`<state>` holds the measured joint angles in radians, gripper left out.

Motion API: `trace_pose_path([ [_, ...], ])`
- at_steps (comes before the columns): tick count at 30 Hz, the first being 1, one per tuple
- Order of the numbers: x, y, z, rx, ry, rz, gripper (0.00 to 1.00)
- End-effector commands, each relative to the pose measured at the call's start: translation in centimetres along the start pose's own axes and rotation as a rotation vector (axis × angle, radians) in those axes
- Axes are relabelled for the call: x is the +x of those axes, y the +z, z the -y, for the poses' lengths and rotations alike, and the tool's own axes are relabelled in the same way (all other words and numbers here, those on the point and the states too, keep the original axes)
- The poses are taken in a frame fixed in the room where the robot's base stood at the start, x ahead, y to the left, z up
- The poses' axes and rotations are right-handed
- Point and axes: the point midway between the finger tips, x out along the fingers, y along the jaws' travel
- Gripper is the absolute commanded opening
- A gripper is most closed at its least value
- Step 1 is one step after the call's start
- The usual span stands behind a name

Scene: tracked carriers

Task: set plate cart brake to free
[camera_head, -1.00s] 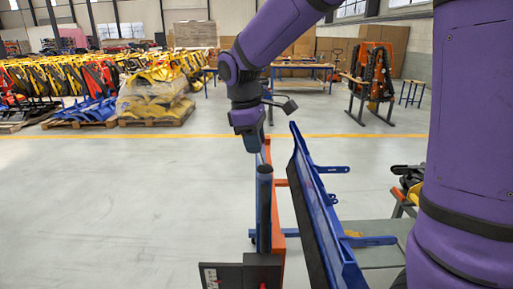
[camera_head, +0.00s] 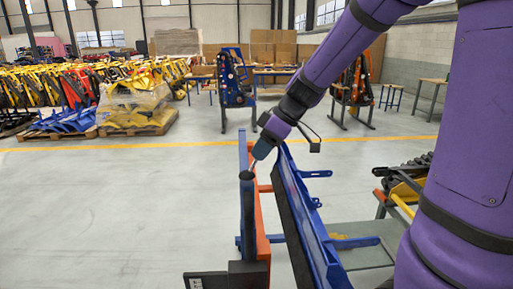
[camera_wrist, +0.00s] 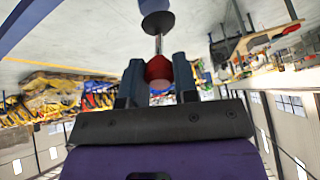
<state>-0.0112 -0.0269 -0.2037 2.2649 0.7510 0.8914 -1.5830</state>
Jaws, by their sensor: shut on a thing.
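The plate cart stands at lower middle in the head view, with an orange upright (camera_head: 262,235), a blue post (camera_head: 247,215) and a long blue panel (camera_head: 300,220) leaning at its right. My gripper (camera_head: 257,161) is just above the post's dark top, tilted down to the left. In the wrist view, my gripper (camera_wrist: 160,80) is shut on a red knob (camera_wrist: 159,69). A thin metal rod (camera_wrist: 158,44) runs from the knob to a round black base (camera_wrist: 158,22). This looks like the brake lever. In the head view the knob is mostly hidden, and any brake marking is unreadable.
A dark block (camera_head: 247,275) is at the cart's lower front. A grey platform (camera_head: 365,245) and yellow-black equipment (camera_head: 405,180) are close at right. A blue stand (camera_head: 235,85) is behind. The floor at left (camera_head: 110,215) is clear.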

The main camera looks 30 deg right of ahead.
Motion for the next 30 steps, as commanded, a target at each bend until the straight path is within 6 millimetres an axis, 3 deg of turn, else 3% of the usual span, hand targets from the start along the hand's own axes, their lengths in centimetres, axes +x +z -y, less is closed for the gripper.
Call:
trace_pose_path([
  [19,0.0,0.51,-0.12,0.002,-0.014,-0.047,0.0],
  [20,0.0,0.52,-0.12,0.002,-0.014,-0.047,0.32],
  [23,0.0,0.5,-0.11,0.002,-0.014,-0.047,0.53],
  [30,-0.02,0.46,-0.1,0.002,-0.014,-0.047,0.53],
])
